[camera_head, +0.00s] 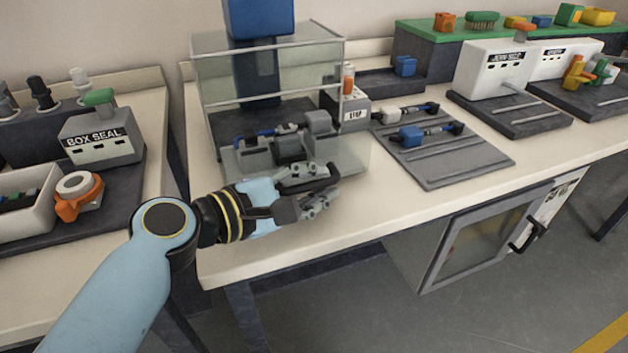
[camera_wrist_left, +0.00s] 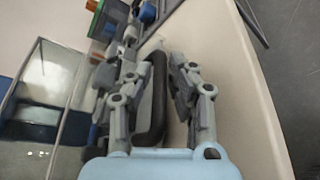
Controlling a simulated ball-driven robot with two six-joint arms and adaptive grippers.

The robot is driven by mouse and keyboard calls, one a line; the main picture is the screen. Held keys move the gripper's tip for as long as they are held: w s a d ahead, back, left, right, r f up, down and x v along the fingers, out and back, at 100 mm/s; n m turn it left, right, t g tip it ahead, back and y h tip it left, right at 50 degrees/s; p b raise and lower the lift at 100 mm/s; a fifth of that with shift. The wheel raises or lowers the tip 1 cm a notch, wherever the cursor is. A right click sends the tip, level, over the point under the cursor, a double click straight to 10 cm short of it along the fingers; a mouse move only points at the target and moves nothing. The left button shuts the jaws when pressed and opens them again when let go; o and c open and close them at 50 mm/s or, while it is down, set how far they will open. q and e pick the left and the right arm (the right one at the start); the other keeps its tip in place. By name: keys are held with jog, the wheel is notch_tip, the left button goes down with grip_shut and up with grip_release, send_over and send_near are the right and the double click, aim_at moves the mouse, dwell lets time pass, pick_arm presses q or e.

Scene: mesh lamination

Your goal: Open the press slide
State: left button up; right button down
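The press (camera_head: 330,57) is a clear-walled frame with a blue head on top, standing on the middle bench. Its slide, with a grey fixture (camera_head: 289,149) and a blue-and-grey part on it, shows at the press's front behind a clear panel (camera_head: 352,163). A dark handle (camera_head: 327,184) is at the slide's front, partly hidden by my left gripper (camera_head: 318,191). In the left wrist view, the dark handle (camera_wrist_left: 154,100) lies between the fingers of my left gripper (camera_wrist_left: 155,82). A narrow gap shows on its right side; contact on its left is unclear. My right gripper is out of view.
A grey tray (camera_head: 455,168) with blue-and-black parts lies right of the press. A small labelled box (camera_head: 351,108) stands beside the press. The bench front (camera_head: 245,262) is clear. A cabinet (camera_head: 478,240) hangs below, and a box-seal station (camera_head: 100,147) stands left.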

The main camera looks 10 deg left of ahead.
pick_arm(q)
jog(key=shift+o, duration=1.2)
jog(key=shift+s+a, duration=0.15)
jog(key=v, duration=1.1)
jog(key=shift+s+a, duration=0.2)
jog(key=shift+s, duration=0.05)
